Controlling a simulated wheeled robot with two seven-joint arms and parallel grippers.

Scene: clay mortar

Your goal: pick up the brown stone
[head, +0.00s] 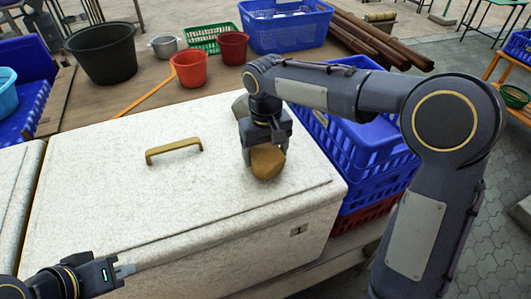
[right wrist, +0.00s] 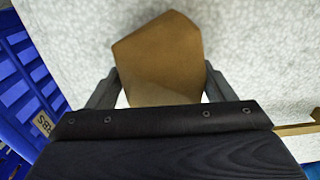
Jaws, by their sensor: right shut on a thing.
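The brown stone (head: 267,163) is on or just above the white chest lid (head: 110,215), near its right end; I cannot tell whether it touches the lid. My right gripper (head: 266,148) is over it from above and shut on it. In the right wrist view the brown stone (right wrist: 160,60) sits between the two fingers of the right gripper (right wrist: 158,90). A grey object (head: 240,106) shows behind the right gripper, partly hidden by it. My left gripper (head: 124,270) is at the lower left, in front of the chest; its fingers are too small to read.
A brass handle (head: 174,150) stands up from the lid. Blue crates (head: 355,150) stand close on the right of the chest. Behind it are a black tub (head: 103,55), red buckets (head: 190,70), a green basket (head: 205,38) and brown beams (head: 370,38). The lid's left part is clear.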

